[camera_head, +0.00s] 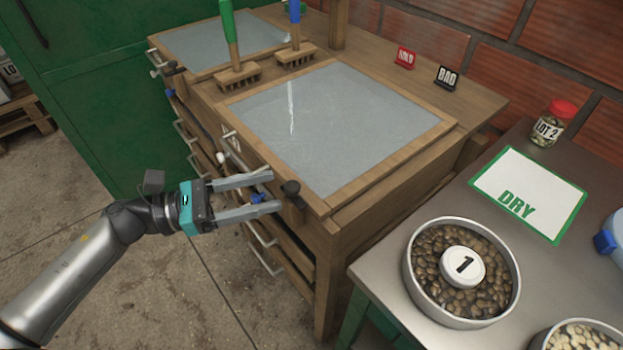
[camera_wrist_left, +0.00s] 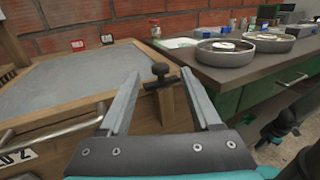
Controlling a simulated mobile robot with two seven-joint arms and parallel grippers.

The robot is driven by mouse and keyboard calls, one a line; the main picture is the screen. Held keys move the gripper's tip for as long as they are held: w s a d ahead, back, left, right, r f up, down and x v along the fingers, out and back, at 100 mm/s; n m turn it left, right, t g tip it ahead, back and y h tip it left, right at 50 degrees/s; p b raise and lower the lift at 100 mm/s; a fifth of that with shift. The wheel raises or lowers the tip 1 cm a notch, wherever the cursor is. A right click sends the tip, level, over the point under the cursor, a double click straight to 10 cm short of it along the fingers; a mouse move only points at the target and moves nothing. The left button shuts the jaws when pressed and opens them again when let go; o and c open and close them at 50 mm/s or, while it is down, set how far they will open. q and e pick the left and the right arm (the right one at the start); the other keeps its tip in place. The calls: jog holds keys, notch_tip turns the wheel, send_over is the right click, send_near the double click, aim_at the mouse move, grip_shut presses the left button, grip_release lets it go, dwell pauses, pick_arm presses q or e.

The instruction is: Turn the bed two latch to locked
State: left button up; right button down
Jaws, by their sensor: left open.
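The bed two latch (camera_head: 291,188) is a dark knob on a short bar at the front corner of the nearer grey-topped wooden bed (camera_head: 340,125). In the left wrist view the latch (camera_wrist_left: 161,72) shows upright between and just beyond my fingertips, its bar lying across a wooden post. My left gripper (camera_head: 276,190) is open and empty, with its fingertips close to the latch. I cannot tell whether they touch it. A blue piece (camera_head: 256,198) shows between the fingers in the head view.
A metal handle (camera_wrist_left: 60,130) sticks out along the bed front. A steel table (camera_head: 385,265) with a bean-filled pan (camera_head: 415,290) stands to the right.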

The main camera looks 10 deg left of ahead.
aim_at(311, 195)
pick_arm(q)
jog(key=x, duration=0.7)
jog(key=shift+w+d, duration=0.35)
jog(key=shift+d, duration=0.25)
jog(key=c, duration=0.5)
grip_shut()
pick_arm(e)
jog(key=shift+s+r, duration=0.1)
jog(key=shift+s, duration=0.25)
